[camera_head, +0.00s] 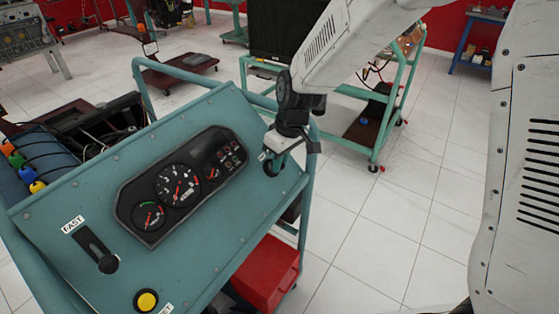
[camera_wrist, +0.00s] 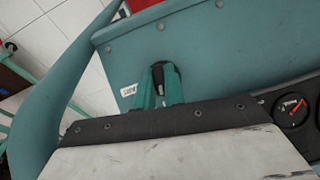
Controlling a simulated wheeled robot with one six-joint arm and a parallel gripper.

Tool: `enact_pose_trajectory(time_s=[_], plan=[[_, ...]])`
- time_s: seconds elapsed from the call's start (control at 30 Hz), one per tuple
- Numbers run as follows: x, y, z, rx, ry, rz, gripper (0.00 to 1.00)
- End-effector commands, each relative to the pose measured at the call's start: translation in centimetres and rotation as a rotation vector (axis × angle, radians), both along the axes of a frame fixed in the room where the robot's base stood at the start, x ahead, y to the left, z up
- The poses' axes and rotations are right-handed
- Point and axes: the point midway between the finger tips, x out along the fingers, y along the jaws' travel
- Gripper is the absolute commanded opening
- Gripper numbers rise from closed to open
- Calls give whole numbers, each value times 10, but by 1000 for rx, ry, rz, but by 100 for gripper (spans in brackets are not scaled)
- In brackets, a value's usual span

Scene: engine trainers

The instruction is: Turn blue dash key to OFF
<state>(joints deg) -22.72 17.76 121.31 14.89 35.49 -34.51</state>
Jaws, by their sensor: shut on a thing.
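The blue dash panel (camera_head: 95,190) of an engine trainer slopes across the left of the head view. My gripper (camera_head: 275,165) is at the panel's upper right corner, right of the gauge cluster (camera_head: 180,187). In the wrist view my gripper's teal fingers (camera_wrist: 160,88) are closed around a small dark key (camera_wrist: 158,68) at the panel. A white label (camera_wrist: 129,90) lies beside it; its text is too small to read. The key is mostly hidden by the fingers and arm, so its angle cannot be told.
A black slide lever (camera_head: 97,250) under a FAST label and a yellow button (camera_head: 146,301) are lower on the panel. A red box (camera_head: 268,275) sits below its right side. A teal cart (camera_head: 385,130) stands behind. White floor at the right is clear.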

Motion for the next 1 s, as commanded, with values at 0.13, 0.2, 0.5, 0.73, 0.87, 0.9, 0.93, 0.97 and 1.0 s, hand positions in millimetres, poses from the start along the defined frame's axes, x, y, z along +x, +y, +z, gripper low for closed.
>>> enact_pose_trajectory(time_s=[0.13,0.2,0.5,0.73,0.87,0.9,0.93,0.97,1.0], plan=[[1,0,1,-30,-44,56,0],[1,0,1,-41,-59,76,0],[2,0,1,-63,-88,115,0],[2,0,2,-64,-90,117,0],[2,0,2,-64,-90,117,0],[2,0,2,-64,-90,117,22],[2,0,1,-64,-88,117,30],[2,0,1,-64,-88,117,33],[1,0,1,-64,-88,117,33]])
